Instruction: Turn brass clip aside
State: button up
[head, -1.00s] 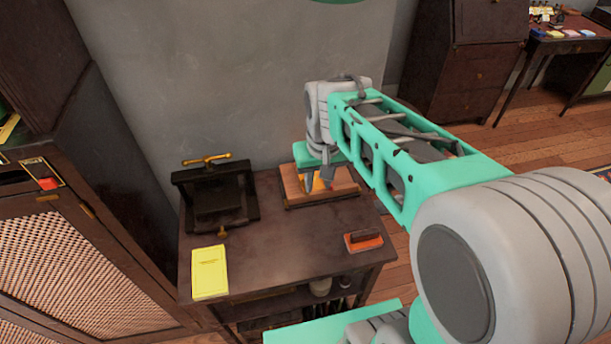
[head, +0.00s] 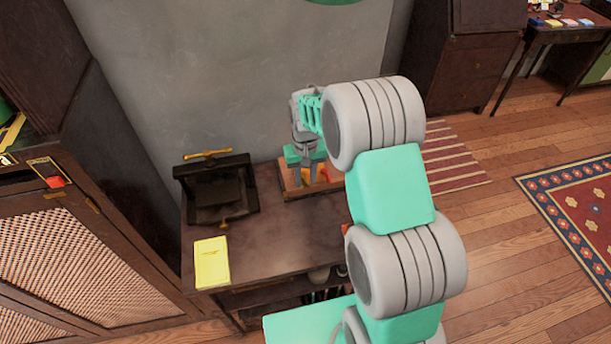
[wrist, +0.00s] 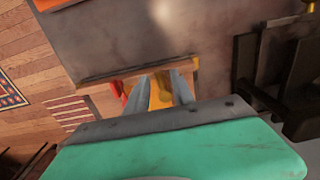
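My gripper (head: 306,182) is over the wooden tray (head: 288,195) at the back right of the small dark table, fingers pointing down. In the wrist view my gripper's fingers (wrist: 160,77) are apart. A yellow-gold piece (wrist: 161,92), possibly the brass clip, shows between them on the tray; I cannot tell whether the fingers touch it. A red-orange piece (wrist: 118,90) lies beside the left finger. In the head view the fingers and arm partly hide the pieces on the tray.
A dark press with a brass handle (head: 208,153) stands at the table's left. A yellow booklet (head: 212,263) lies at the front left. The table (head: 275,235) is bare in the middle. A grey wall (head: 235,80) rises behind it, and a cabinet (head: 70,250) stands at the left.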

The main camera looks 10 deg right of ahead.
jog(key=shift+c, duration=0.3)
grip_shut()
jog(key=shift+n, duration=0.3)
jog(key=n+b, duration=0.2)
jog(key=n, duration=0.4)
jog(key=n+b, duration=0.1)
jog(key=n, duration=0.4)
jog(key=shift+n, duration=0.3)
jog(key=n, duration=0.5)
jog(key=shift+r+n+b, duration=0.1)
jog(key=shift+n+b, duration=0.2)
jog(key=shift+b, duration=0.1)
dwell(0.4)
